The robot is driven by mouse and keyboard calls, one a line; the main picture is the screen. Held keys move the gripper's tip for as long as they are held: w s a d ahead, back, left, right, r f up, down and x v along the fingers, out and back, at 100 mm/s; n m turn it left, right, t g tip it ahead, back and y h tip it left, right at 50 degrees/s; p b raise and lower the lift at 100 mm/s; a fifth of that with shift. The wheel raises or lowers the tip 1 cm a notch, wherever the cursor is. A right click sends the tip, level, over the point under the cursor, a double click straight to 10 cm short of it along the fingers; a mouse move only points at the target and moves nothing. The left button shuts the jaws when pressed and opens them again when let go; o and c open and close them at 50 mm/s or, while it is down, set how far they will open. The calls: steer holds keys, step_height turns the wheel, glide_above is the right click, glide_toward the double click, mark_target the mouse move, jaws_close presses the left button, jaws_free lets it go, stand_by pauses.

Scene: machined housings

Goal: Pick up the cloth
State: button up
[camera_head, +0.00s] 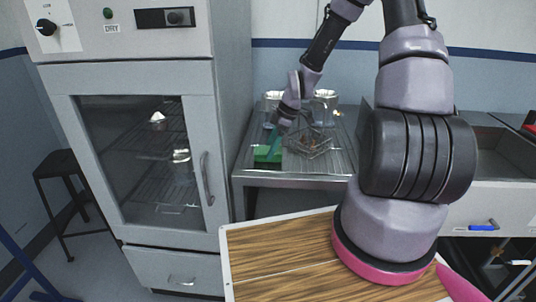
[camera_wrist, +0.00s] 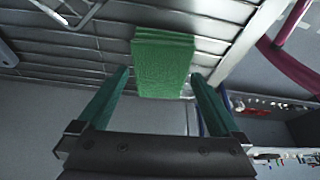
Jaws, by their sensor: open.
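The cloth (camera_wrist: 163,66) is a green, folded, layered rectangle. In the wrist view it lies on a slatted metal rack surface (camera_wrist: 60,60), just beyond and between my fingertips. My gripper (camera_wrist: 160,82) is open, with its two green fingers spread wider than the cloth. Nothing is held between them. In the head view the cloth (camera_head: 267,154) lies near the front left edge of the steel table (camera_head: 290,180). My gripper (camera_head: 272,138) is over it there, mostly small and partly hidden by my wrist.
A wire basket (camera_head: 311,143) sits right beside the cloth. Metal containers (camera_head: 326,98) stand at the back of the table. A tall grey oven cabinet (camera_head: 215,140) with a glass door rises close on the left. A sink basin (camera_head: 508,148) is at the right.

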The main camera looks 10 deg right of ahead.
steer(key=shift+a+f, duration=0.15)
steer(key=shift+f, duration=0.45)
steer(key=shift+f, duration=0.2)
steer(key=c, duration=1.1)
